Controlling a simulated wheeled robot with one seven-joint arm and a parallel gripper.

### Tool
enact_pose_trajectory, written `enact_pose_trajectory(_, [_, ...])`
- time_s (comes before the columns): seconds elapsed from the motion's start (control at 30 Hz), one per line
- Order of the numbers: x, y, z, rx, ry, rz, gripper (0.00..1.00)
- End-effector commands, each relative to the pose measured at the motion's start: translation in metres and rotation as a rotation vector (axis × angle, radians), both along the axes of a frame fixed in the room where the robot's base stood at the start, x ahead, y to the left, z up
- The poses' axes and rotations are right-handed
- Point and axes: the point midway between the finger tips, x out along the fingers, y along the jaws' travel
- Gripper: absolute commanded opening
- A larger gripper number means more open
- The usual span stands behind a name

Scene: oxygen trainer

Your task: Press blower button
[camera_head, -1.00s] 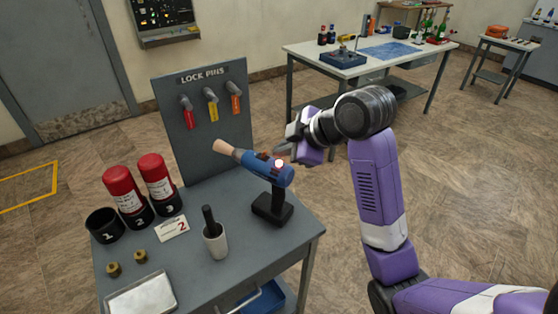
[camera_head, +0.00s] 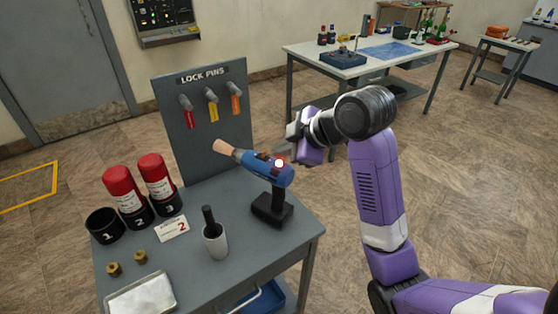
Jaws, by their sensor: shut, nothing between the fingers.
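The blower (camera_head: 262,168) is a blue, drill-shaped tool with a tan nozzle and a dark handle. It stands upright on a black base (camera_head: 272,210) near the right edge of the grey bench (camera_head: 190,262). A button (camera_head: 279,163) with a bright pale glow sits on its upper rear, with a red patch beside it. My gripper (camera_head: 284,158) is at the rear upper side of the blower, close to the button. Its fingers are shut and empty, and small in the picture. I cannot tell whether the fingertips touch the button.
Two red cylinders (camera_head: 124,188) stand in numbered black holders at the left. A white cup (camera_head: 215,240) with a dark rod, brass fittings (camera_head: 140,256), a number card (camera_head: 172,229) and a metal tray (camera_head: 141,297) lie nearby. The lock pins panel (camera_head: 205,120) rises behind the blower.

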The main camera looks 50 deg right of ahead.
Motion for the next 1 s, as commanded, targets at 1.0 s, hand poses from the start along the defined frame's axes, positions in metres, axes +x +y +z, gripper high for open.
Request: enact_pose_trajectory(1.0, [0.0, 0.0001, -0.0095, 0.0, 0.0, 0.0, 0.0])
